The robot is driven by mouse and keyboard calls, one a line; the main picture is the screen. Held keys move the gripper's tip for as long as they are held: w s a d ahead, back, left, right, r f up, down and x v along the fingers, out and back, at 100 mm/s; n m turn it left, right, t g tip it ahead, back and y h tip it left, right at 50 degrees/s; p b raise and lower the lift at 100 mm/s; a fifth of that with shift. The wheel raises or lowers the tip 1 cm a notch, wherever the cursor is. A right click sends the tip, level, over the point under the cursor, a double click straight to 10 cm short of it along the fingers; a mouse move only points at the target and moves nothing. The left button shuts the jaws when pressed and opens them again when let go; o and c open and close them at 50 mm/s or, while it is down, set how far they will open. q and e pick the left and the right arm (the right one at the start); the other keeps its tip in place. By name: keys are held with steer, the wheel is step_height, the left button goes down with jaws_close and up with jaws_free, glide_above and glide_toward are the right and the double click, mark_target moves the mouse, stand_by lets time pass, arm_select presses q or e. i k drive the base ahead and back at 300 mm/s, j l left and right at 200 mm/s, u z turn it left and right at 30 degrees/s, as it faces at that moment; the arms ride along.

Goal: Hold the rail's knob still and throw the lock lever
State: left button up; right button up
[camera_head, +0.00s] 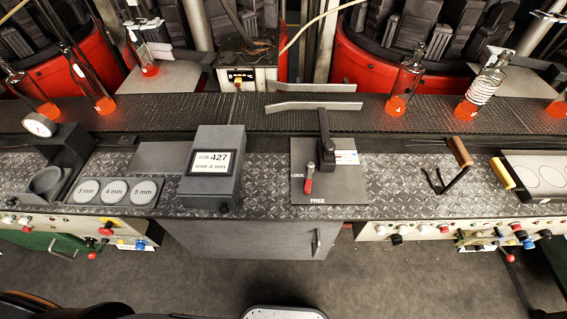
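A dark lock plate (345,190) marked LOCK and FREE lies on the tread-plate bench, right of centre. Its lever (308,185) has a red grip that points toward the front, near the FREE label. A dark post or arm (325,140) stands on the plate behind the lever and reaches up to the grey rail (315,106), which runs along the conveyor. I cannot clearly make out a separate knob on the rail. Neither of my grippers shows in the head view, and nothing is seen touching the lever or rail.
A box labelled JOB 427 (212,180) stands left of the plate. A wooden-handled tool (460,152) lies to its right. Glowing bottles (404,85) stand on the conveyor (200,112) behind. The bench around the plate is mostly clear.

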mark_target(310, 168)
steer(key=j+z, duration=0.1)
steer(key=j, duration=0.35)
steer(key=k+j+z, duration=0.1)
steer(key=j, duration=0.35)
steer(key=k+j+z, duration=0.1)
steer(key=j, duration=0.8)
steer(key=k+j+z, duration=0.15)
steer(key=j, duration=0.3)
steer(key=k+j+z, duration=0.1)
steer(key=j, duration=0.3)
steer(key=k+j+z, duration=0.1)
steer(key=j, duration=0.35)
